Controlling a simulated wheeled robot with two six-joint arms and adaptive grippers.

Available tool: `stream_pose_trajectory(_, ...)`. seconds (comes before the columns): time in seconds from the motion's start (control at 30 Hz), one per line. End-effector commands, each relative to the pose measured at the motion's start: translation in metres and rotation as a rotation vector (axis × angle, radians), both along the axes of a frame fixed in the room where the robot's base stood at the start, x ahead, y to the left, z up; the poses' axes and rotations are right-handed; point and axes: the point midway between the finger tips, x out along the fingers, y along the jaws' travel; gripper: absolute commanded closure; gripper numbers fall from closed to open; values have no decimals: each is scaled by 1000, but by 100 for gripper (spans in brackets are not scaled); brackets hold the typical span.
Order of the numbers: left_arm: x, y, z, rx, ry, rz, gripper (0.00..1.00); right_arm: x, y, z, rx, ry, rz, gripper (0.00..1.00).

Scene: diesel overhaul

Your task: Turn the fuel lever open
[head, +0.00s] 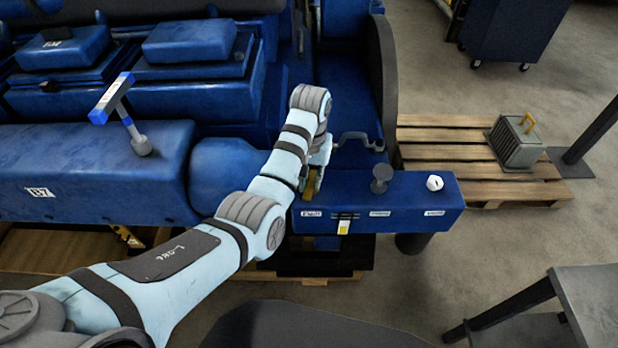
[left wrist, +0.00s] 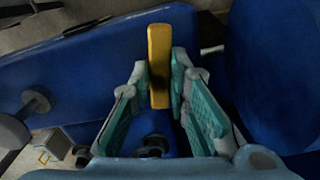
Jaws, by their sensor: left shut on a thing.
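The fuel lever (left wrist: 160,66) is a yellow bar, seen in the left wrist view between the two teal finger pads. In the head view its yellow part (head: 311,183) shows below my left wrist, at the left end of the blue control box (head: 410,190). My left gripper (left wrist: 163,85) is shut on the lever. The wrist and arm hide most of the lever in the head view. My right gripper is in neither view.
A blue-and-silver T-shaped handle (head: 115,100) rises from the engine at left. A pallet (head: 450,150) carries a grey finned unit (head: 517,143). A dark table (head: 590,300) stands at lower right.

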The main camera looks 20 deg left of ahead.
Motion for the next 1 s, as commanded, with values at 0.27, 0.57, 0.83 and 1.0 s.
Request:
stream_pose_trajectory(0.27, -1, -2, -1, 0, 3, 164, 100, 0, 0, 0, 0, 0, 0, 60)
stream_pose_trajectory(0.57, 0, -3, -1, 1, 3, 237, 100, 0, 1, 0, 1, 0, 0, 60)
stream_pose_trajectory(0.83, 0, -3, -1, 1, 3, 245, 100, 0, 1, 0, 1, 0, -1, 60)
stream_pose_trajectory(1.0, 0, -3, -1, 1, 3, 244, 79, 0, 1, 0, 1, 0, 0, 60)
